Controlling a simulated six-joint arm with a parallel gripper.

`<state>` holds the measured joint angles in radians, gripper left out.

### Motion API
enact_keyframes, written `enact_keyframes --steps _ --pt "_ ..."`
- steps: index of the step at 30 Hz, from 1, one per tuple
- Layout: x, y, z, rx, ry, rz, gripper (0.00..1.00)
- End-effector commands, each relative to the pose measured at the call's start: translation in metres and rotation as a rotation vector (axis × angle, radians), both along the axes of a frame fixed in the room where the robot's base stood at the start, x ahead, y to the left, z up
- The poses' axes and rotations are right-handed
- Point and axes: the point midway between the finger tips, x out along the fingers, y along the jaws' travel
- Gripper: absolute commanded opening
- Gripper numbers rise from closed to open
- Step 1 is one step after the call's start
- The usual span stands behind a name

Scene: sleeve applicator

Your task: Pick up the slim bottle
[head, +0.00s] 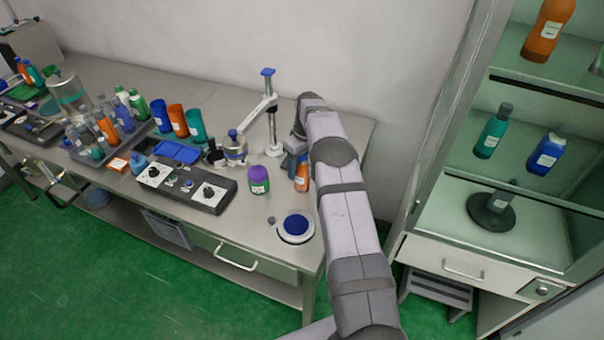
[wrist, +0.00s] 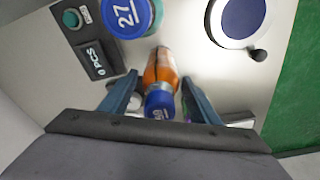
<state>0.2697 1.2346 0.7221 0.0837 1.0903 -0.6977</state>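The slim bottle (head: 302,180) is orange with a pale label and stands near the right end of the bench, partly hidden by my arm in the head view. In the wrist view the orange bottle (wrist: 161,67) shows its blue cap (wrist: 159,104) toward the camera. My gripper (wrist: 159,80) is open, with one blue-grey finger on each side of the bottle. Gaps show between the fingers and the cap; whether either finger touches the body is unclear. In the head view my gripper (head: 294,158) is mostly hidden behind my arm.
A purple-lidded jar (head: 259,180) stands left of the bottle, and a round device with a blue pad (head: 296,227) sits in front. A stand (head: 271,125) rises behind. A control panel (head: 186,188) and several bottles lie farther left. A shelf cabinet (head: 512,165) stands right.

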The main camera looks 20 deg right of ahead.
Motion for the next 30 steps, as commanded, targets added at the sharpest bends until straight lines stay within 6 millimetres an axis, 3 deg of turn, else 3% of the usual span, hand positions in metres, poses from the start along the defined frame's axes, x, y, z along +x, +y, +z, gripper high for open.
enact_keyframes --steps 1,5,6,17,30 --pt "0.000 0.000 0.000 0.000 0.000 0.000 0.43" --pt "0.000 0.000 0.000 0.000 0.000 0.000 0.12" --pt "0.000 0.000 0.001 -0.001 -0.001 0.000 0.09" --pt "0.001 0.000 0.008 -0.001 -0.003 0.000 0.09" --pt "0.001 -0.001 0.074 -0.001 -0.005 0.000 0.09"
